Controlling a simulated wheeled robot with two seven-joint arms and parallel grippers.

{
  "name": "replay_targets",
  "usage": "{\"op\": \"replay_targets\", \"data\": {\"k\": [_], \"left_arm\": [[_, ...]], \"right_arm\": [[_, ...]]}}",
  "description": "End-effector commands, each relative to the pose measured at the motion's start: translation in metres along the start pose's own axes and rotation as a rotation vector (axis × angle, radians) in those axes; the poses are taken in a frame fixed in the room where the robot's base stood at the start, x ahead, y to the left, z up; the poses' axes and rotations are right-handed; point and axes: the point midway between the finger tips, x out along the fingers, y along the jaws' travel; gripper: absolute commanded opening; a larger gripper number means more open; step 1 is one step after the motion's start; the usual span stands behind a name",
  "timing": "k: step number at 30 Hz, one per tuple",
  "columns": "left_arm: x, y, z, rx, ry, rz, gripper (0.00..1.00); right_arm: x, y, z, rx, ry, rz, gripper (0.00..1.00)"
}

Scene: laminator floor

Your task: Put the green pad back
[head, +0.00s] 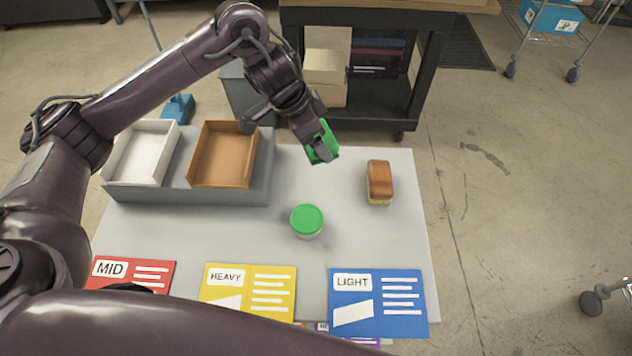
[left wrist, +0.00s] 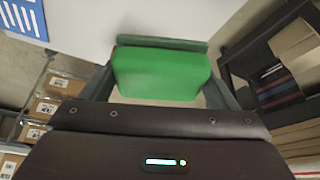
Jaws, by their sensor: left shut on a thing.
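The green pad (head: 322,143) is in the jaws of my left gripper (head: 318,150), held above the far part of the grey table (head: 350,245). In the left wrist view the green pad (left wrist: 160,73) sits between the two fingers, and my left gripper (left wrist: 160,85) is shut on it. A round container with a green lid (head: 307,221) stands on the table, nearer than the gripper and apart from it. My right gripper is not in view.
A white tray (head: 112,178) and a brown tray (head: 194,181) stand at the back left. A brown-topped block (head: 379,182) stands at the right. Red (head: 130,273), yellow (head: 248,292) and blue (head: 379,303) cards lie along the near edge. A dark cart (head: 375,100) stands behind.

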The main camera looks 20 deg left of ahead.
Motion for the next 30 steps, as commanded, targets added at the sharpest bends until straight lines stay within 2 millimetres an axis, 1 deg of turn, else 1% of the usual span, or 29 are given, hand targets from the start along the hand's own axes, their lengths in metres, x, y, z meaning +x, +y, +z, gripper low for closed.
{"op": "replay_targets", "data": {"k": [1, 3, 7, 10, 13, 17, 24, 27, 30], "left_arm": [[0.021, 0.002, 0.009, -0.007, -0.004, 0.008, 0.60], [0.038, 0.003, 0.016, -0.005, -0.002, 0.008, 0.60], [0.066, 0.002, 0.029, -0.005, -0.004, 0.005, 0.60], [0.083, 0.001, 0.035, -0.005, -0.003, 0.001, 0.60], [0.095, 0.000, 0.040, -0.003, -0.002, 0.000, 0.60], [0.103, 0.000, 0.043, -0.002, 0.000, 0.000, 0.60], [0.135, 0.000, 0.056, -0.003, -0.001, 0.000, 0.60], [0.141, 0.000, 0.059, -0.002, 0.000, -0.001, 0.60], [0.141, 0.000, 0.059, -0.001, 0.000, -0.002, 0.60]], "right_arm": [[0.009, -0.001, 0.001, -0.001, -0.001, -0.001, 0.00], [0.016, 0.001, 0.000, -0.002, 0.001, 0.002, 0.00], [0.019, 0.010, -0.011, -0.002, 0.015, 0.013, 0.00], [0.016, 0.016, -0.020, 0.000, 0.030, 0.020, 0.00], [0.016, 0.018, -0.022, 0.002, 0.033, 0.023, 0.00], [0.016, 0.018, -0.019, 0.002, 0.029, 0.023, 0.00], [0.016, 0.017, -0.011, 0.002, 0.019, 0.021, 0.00], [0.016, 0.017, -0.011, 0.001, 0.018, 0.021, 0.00], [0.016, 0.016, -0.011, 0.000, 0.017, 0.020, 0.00]]}}
